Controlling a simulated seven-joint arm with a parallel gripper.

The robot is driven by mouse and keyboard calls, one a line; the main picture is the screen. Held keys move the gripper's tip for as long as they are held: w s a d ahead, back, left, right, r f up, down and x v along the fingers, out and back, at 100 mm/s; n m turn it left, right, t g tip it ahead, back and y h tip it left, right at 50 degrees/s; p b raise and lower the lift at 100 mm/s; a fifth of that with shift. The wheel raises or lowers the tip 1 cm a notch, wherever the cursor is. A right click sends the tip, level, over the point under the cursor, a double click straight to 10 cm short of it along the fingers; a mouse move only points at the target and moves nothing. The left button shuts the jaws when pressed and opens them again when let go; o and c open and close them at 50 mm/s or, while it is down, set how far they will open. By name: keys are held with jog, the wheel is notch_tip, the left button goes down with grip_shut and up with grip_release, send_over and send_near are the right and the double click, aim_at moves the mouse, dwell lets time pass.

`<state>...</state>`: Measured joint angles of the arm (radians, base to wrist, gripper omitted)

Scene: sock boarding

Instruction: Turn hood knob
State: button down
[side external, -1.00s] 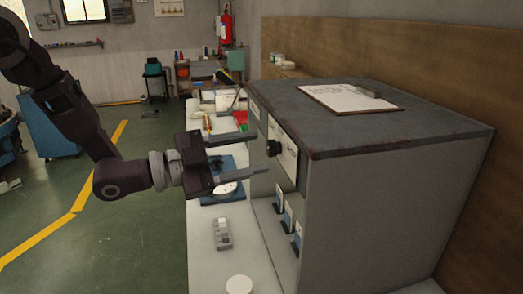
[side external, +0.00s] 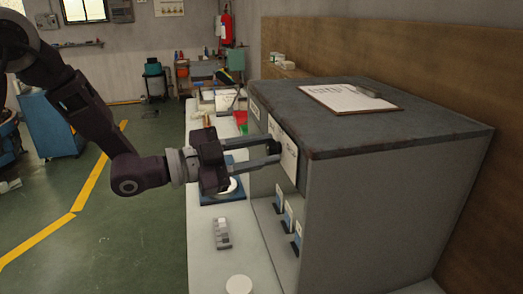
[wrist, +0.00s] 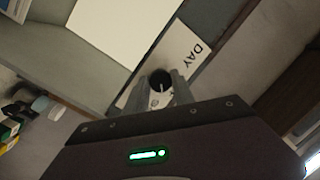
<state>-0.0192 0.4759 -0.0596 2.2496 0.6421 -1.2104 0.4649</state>
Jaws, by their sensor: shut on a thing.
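The hood is a grey box (side external: 370,200) with a dark worn top, standing on the white bench. Its black round knob (wrist: 161,79) has a pale pointer mark and sits on the front panel, beside a white card reading "DAY" (wrist: 190,52). My gripper (side external: 274,152) reaches level to the panel, its two fingers shut on the knob, one at each side. In the wrist view, my gripper (wrist: 160,90) has its fingertips against the knob. The knob is mostly hidden by the fingers in the side view.
A clipboard (side external: 350,98) lies on top of the hood. Blue-and-white tabs (side external: 288,217) line its lower front. A small grey device (side external: 222,233) and a white disc (side external: 238,285) lie on the bench below my gripper. A blue scale-like thing (side external: 225,190) is behind it.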

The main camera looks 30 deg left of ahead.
jog(key=n, duration=0.4)
jog(key=shift+r+n+g, duration=0.1)
jog(key=shift+n+g, duration=0.7)
jog(key=shift+n, duration=1.5)
jog(key=c, duration=1.1)
grip_release()
jog(key=shift+o, duration=0.2)
